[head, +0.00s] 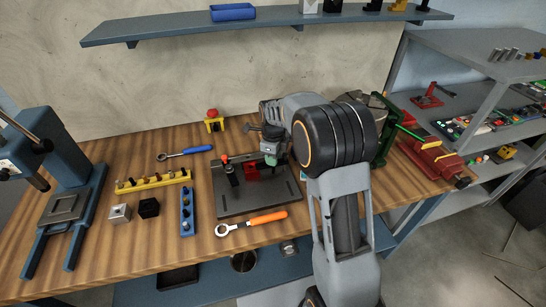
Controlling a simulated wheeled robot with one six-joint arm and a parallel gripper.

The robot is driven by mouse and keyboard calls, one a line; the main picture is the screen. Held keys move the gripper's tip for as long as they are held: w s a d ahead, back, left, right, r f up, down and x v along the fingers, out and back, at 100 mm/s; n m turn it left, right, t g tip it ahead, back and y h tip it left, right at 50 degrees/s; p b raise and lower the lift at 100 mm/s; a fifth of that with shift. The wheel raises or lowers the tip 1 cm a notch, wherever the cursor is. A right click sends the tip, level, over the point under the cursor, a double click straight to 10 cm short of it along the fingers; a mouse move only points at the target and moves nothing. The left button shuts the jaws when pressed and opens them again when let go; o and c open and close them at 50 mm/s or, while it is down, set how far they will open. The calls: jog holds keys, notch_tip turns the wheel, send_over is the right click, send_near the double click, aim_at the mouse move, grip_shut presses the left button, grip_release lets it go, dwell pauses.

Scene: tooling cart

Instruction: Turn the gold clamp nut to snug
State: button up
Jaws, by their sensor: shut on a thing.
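A dark fixture plate (232,207) lies on the wooden bench. It carries a red block (251,172) and a dark upright clamp with a red top (229,166). My gripper (269,157) is low over the back right part of this plate, right beside the red block. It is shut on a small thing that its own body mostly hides. I cannot make out the gold clamp nut; the spot under my gripper is hidden. An orange-handled wrench (252,222) lies in front of the plate, and a blue-handled wrench (187,153) lies behind it to the left.
A yellow rack (153,181), a blue rack (187,211), a light block (119,214) and a black hex piece (149,208) sit left of the plate. A blue press (69,205) stands far left. A green frame (385,140) and red vise (432,158) stand right of my arm.

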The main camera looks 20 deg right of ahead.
jog(key=o, duration=0.9)
notch_tip(320, 180, up, 14)
jog(key=shift+f, duration=0.1)
dwell(0.4)
